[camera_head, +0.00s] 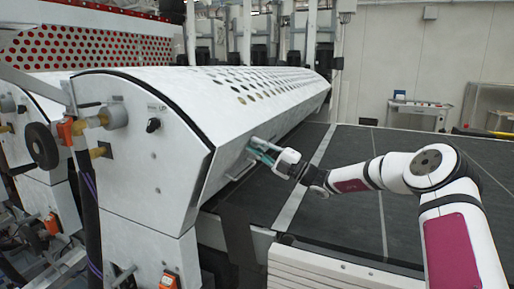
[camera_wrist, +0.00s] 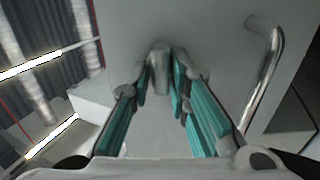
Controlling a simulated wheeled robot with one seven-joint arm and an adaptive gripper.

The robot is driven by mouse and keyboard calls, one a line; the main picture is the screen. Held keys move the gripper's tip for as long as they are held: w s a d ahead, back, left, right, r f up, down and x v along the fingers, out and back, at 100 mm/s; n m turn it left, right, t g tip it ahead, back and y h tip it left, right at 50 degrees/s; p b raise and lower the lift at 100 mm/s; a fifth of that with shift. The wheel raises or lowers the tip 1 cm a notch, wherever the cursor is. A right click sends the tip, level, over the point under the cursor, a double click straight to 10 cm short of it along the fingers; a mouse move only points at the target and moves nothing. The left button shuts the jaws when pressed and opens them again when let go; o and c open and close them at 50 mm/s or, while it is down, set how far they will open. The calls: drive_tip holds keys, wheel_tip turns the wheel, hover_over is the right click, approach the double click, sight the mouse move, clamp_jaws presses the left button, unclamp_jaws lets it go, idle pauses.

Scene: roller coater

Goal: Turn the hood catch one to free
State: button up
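The hood catch (camera_wrist: 160,68) is a small grey upright lever on the pale hood face, seen in the wrist view between my fingertips. My gripper (camera_wrist: 161,76) has teal-padded fingers that close in on both sides of the catch, with almost no gap. In the head view my gripper (camera_head: 256,148) reaches the front face of the white hood (camera_head: 190,95) near its lower edge. The catch is hidden there by the fingers. The catch looks roughly in line with my fingers; I cannot read any marking beside it.
A bent metal handle (camera_wrist: 265,70) stands right of the catch in the wrist view. The dark conveyor bed (camera_head: 345,205) lies below my arm. A black knob (camera_head: 153,125) is on the machine's end panel. A small table (camera_head: 420,115) stands far back.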

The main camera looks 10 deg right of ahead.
drive_tip(key=shift+o, duration=0.6)
drive_tip(key=v, duration=1.2)
drive_tip(key=shift+f, duration=0.1)
